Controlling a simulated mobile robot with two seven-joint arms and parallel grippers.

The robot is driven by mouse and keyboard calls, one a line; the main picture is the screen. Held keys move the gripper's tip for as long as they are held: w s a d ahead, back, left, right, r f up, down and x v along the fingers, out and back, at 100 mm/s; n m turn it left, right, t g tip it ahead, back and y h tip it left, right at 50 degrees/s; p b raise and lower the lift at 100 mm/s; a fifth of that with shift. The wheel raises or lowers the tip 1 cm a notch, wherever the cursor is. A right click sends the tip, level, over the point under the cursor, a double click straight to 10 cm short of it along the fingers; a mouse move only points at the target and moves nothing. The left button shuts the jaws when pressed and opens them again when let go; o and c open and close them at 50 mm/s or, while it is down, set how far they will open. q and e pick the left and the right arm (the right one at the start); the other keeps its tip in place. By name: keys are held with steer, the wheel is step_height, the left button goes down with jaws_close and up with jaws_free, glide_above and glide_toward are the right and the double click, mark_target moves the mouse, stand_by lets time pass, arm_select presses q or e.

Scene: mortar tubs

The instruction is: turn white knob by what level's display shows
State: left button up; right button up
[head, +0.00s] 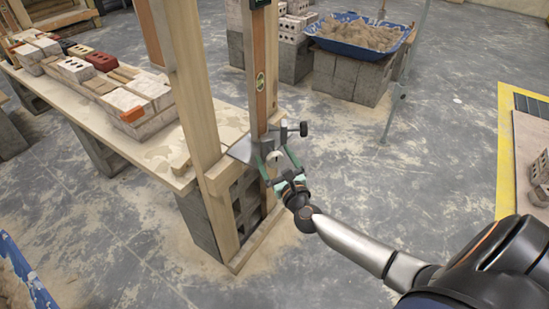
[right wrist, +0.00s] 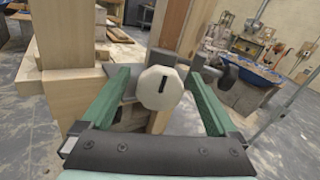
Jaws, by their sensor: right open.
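The white knob (right wrist: 158,88) faces me in the right wrist view, with a dark upright slot on its face. In the head view it is a small pale disc (head: 273,158) on a grey metal bracket (head: 245,150) at the wooden post. My right gripper (head: 279,162) is open, its green fingers on either side of the knob, with gaps between them and it. A long brown wooden strip, apparently the level (head: 260,75), stands upright along the post with a greenish label. A dark part shows at its cut-off top; no reading is legible. My left gripper is not in view.
A wooden bench (head: 150,150) with several bricks stands at the left. A blue tub of sand (head: 358,38) rests on grey blocks at the back. A thin metal pole (head: 403,85) rises beside it. Grey floor (head: 340,170) is clear around my right arm.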

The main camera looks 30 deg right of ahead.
steer(key=c, duration=1.4)
